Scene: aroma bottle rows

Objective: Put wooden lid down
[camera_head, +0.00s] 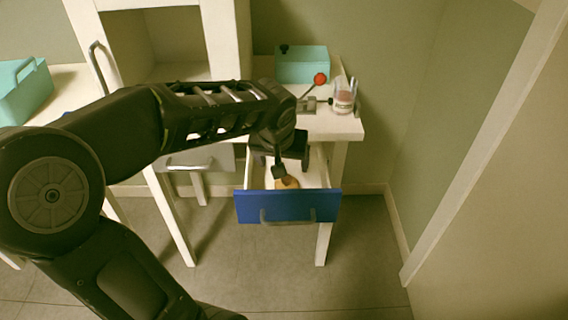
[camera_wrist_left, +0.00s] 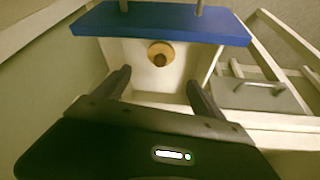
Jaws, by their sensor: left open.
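The wooden lid (camera_wrist_left: 160,55) is a round tan disc with a brown knob. It lies inside the open blue-fronted drawer (camera_wrist_left: 162,22), near the drawer front. In the head view the lid (camera_head: 288,182) shows partly behind my gripper. My left gripper (camera_head: 279,170) reaches down over the drawer. In the left wrist view its two fingers (camera_wrist_left: 156,85) are spread wide and empty, with the lid beyond and between them, apart from both. My right gripper is in neither view.
On the tabletop stand a teal box (camera_head: 302,64), a red-knobbed lever (camera_head: 320,79) and a glass jar (camera_head: 344,97). Another teal box (camera_head: 24,90) is at the left. A grey drawer (camera_head: 196,160) is left of the blue one. Floor is clear at right.

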